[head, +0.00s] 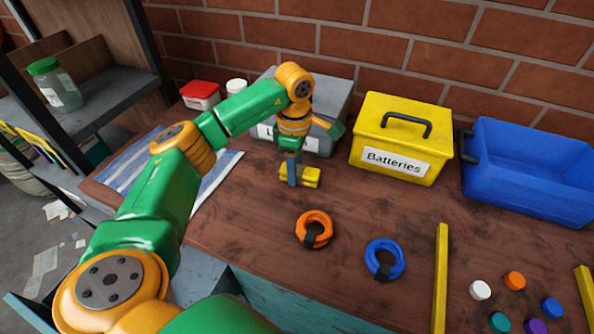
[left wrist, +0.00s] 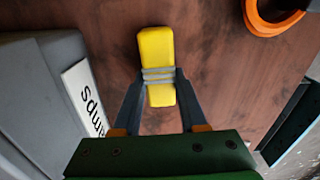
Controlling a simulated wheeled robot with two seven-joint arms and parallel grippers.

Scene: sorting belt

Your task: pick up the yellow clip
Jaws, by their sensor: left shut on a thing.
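The yellow clip (head: 312,177) is at the middle of the table, in front of the grey box. It is a small yellow block, and in the left wrist view the yellow clip (left wrist: 156,50) has grey bands around its middle. My left gripper (head: 292,178) points down at it. In the left wrist view my left gripper (left wrist: 158,78) has its two dark fingers shut on the clip, one on each side. I cannot tell whether the clip touches the table. My right gripper is not in view.
Behind stand a grey box (head: 335,105), a yellow Batteries box (head: 365,140) and a blue bin (head: 520,185). Nearer are an orange coil (head: 303,228), a blue coil (head: 399,262), a yellow strip (head: 440,280) and several coloured discs. A striped cloth (head: 135,178) lies left.

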